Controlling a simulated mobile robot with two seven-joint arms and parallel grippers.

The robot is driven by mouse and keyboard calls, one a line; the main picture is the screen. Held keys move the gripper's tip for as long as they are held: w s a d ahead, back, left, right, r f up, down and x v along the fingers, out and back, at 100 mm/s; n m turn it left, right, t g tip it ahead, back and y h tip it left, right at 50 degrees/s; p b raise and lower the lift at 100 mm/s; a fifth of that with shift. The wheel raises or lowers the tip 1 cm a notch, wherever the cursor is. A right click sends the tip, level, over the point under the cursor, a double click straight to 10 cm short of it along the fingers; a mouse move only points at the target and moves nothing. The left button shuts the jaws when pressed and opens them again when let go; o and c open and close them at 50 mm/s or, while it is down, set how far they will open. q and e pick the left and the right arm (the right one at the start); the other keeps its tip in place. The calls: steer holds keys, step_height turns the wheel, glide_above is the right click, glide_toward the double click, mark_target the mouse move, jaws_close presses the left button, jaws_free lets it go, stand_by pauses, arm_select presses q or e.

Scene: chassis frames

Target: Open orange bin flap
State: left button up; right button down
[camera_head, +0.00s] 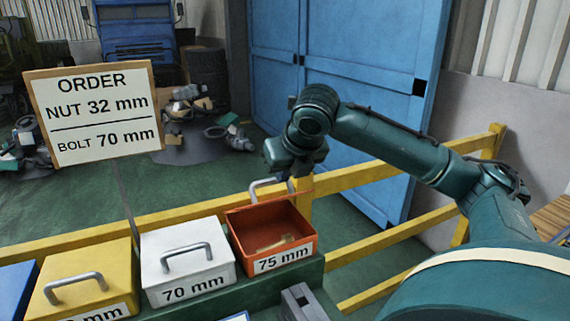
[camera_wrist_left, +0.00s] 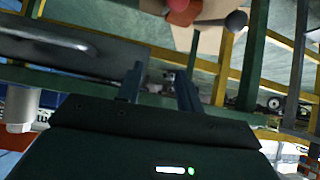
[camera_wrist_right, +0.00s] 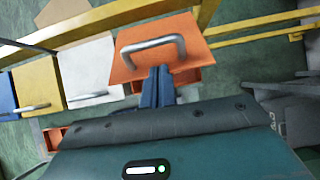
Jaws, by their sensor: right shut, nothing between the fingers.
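The orange bin (camera_head: 235,243), labelled 75 mm, stands at the right end of the bin row. Its top is uncovered in the head view, and small pale pieces lie inside. Its orange flap (camera_wrist_right: 188,62) shows in the right wrist view with a grey handle (camera_wrist_right: 152,46); that handle (camera_head: 268,184) also shows behind the bin's rear rim in the head view. My right gripper (camera_wrist_right: 158,86) is shut and empty, close to the flap below the handle; whether it touches is unclear. My left gripper (camera_wrist_left: 158,88) is open and empty in the left wrist view, away from the bin.
A white 70 mm bin (camera_head: 190,268) and a yellow bin (camera_head: 85,290), both closed, stand left of the orange bin. An order sign (camera_head: 95,112) stands behind them. A yellow railing (camera_head: 365,176) runs behind the bins.

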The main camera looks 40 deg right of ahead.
steer(key=shift+x, duration=2.25)
steer(key=shift+w+a+r, duration=0.1)
steer(key=shift+w, duration=0.1)
